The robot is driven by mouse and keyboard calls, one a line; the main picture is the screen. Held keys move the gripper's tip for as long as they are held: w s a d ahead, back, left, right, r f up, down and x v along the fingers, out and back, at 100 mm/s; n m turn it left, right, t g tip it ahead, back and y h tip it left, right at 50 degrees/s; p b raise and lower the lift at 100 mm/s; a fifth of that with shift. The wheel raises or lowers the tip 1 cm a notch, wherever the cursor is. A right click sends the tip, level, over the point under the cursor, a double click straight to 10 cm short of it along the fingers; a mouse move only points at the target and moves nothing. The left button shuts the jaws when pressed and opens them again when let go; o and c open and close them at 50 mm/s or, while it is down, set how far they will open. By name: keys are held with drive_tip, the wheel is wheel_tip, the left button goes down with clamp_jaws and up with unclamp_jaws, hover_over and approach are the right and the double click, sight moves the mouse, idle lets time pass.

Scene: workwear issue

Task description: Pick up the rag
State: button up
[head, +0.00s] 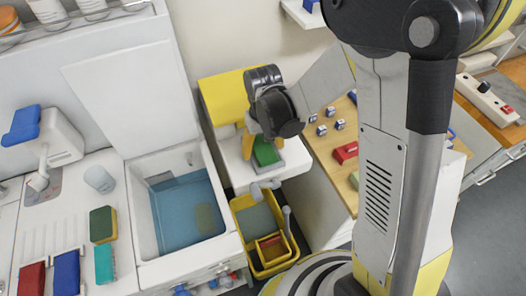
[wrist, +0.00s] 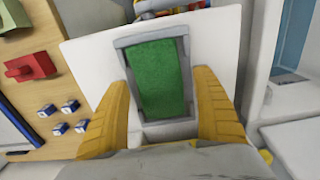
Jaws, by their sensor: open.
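The green rag (wrist: 160,80) appears to be the flat green piece lying in a shallow grey tray (wrist: 125,42) on a white surface. The same green rag (head: 266,153) shows partly in the head view, below my wrist. My gripper (wrist: 161,92) is open, with one yellow finger on each side of the tray in the wrist view. Nothing is held between the fingers. I cannot tell how high the fingertips are above the rag. In the head view my gripper (head: 260,150) is partly hidden by my wrist.
A sink with blue water (head: 180,215) lies left of the white stand. A yellow bucket (head: 247,265) stands below it. A wooden board with a red block (head: 345,152) and several small blue-and-white blocks is to the right. Sponges (head: 103,224) lie on the left counter.

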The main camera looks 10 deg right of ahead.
sight(263, 148)
drive_tip(key=c, duration=1.3)
drive_tip(key=shift+c, duration=0.3)
drive_tip(key=shift+r, duration=0.1)
wheel_tip(263, 148, up, 5)
drive_tip(key=shift+f+p, duration=0.2)
drive_tip(key=shift+p, duration=0.8)
drive_tip(key=s+d+r+p, duration=0.2)
drive_tip(key=s+d+r, duration=0.4)
drive_tip(key=d, duration=0.3)
drive_tip(key=shift+s+d, duration=0.25)
drive_tip(key=shift+s, duration=0.2)
